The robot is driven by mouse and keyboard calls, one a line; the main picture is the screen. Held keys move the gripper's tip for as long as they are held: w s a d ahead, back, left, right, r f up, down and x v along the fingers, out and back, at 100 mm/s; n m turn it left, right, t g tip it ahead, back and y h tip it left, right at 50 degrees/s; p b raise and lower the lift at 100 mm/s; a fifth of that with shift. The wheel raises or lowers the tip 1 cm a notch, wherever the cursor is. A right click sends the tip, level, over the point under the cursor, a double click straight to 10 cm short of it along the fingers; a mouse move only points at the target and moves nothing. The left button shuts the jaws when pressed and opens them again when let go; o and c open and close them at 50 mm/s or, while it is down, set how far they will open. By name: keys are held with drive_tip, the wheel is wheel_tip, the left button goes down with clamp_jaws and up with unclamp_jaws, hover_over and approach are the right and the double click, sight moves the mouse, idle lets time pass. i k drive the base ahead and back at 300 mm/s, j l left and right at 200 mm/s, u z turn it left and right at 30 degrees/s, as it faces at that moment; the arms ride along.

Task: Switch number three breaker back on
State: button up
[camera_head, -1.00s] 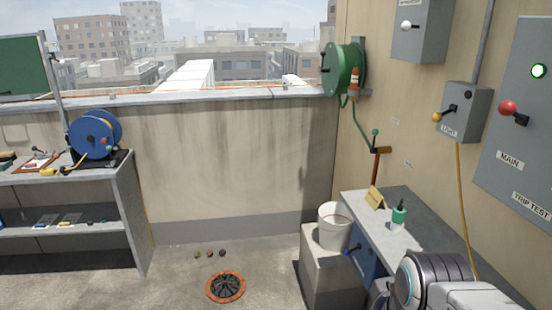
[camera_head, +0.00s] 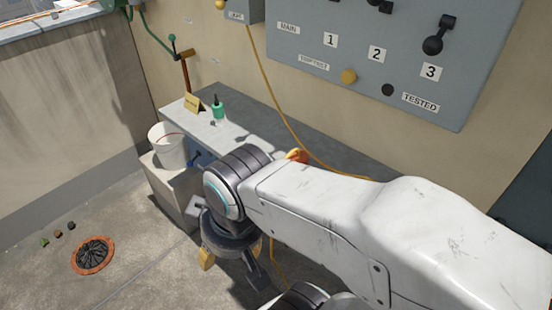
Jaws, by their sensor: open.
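The grey breaker panel (camera_head: 400,75) is on the wall at the upper right. The number three breaker (camera_head: 434,44) is a black lever above the label "3"; its round knob hangs low, below and slightly left of its pivot. Parts of the number one and number two levers (camera_head: 380,5) show at the top edge, mostly cut off. My gripper (camera_head: 231,268) points down below the bench front, left of and well below the panel. It is open and apart from the breaker. My white arm crosses the lower right and hides part of the bench.
A bench (camera_head: 235,138) under the panel holds a green bottle (camera_head: 217,108) and a yellow card (camera_head: 192,103). A white bucket (camera_head: 167,146) stands on a block to the left. A yellow cable (camera_head: 268,85) hangs down the wall. An orange-rimmed drain (camera_head: 93,256) is in the floor.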

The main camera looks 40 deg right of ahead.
sight(432, 46)
drive_tip(key=z, duration=1.85)
